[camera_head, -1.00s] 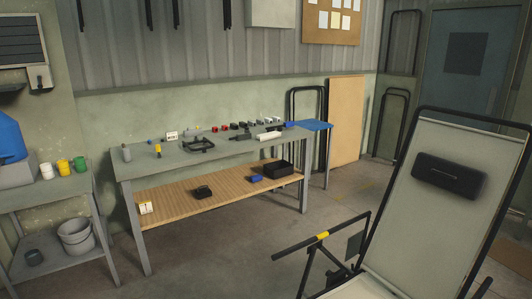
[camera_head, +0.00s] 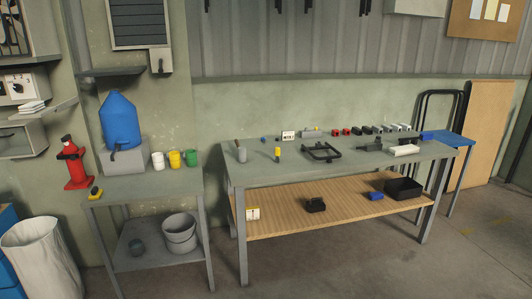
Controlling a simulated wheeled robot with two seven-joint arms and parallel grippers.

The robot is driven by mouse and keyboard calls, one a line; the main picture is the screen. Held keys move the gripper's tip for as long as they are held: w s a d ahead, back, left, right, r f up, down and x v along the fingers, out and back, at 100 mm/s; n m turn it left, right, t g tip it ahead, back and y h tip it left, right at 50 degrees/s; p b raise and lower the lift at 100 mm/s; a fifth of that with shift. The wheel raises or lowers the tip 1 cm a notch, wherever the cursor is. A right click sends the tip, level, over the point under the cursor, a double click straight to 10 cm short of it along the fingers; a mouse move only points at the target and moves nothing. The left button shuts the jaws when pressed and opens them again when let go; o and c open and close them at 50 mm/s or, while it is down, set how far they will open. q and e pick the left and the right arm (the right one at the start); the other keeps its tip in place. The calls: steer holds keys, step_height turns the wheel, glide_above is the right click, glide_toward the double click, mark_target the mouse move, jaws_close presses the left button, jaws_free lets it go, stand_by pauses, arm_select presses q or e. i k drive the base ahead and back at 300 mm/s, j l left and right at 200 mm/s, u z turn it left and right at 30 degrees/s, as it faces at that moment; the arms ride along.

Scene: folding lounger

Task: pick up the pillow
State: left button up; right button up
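The pillow is not in the head view now, and neither is the lounger. Neither of my grippers shows in this view, so whether they are open or shut is hidden.
A long grey workbench (camera_head: 290,173) with tools and a wooden lower shelf (camera_head: 345,207) stands ahead. Left of it is a smaller grey table (camera_head: 180,186) with a blue water jug (camera_head: 120,122). A white bin (camera_head: 42,258) stands lower left. Concrete floor (camera_head: 470,255) is clear at right.

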mark_target(397, 151)
steer(key=i+j+z, duration=0.1)
steer(key=i, duration=0.45)
steer(key=i+j, duration=0.2)
steer(key=i, duration=0.35)
steer(key=i+j+z, duration=0.15)
steer(key=i, duration=0.4)
steer(key=i+l+z, duration=0.2)
steer(key=i+z, duration=0.25)
steer(key=i+l+z, duration=0.15)
steer(key=i+z, duration=0.15)
steer(key=z, duration=0.15)
steer(key=i+z, duration=0.45)
steer(key=i+j+z, duration=0.2)
steer(key=z, duration=0.25)
steer(key=i, duration=0.05)
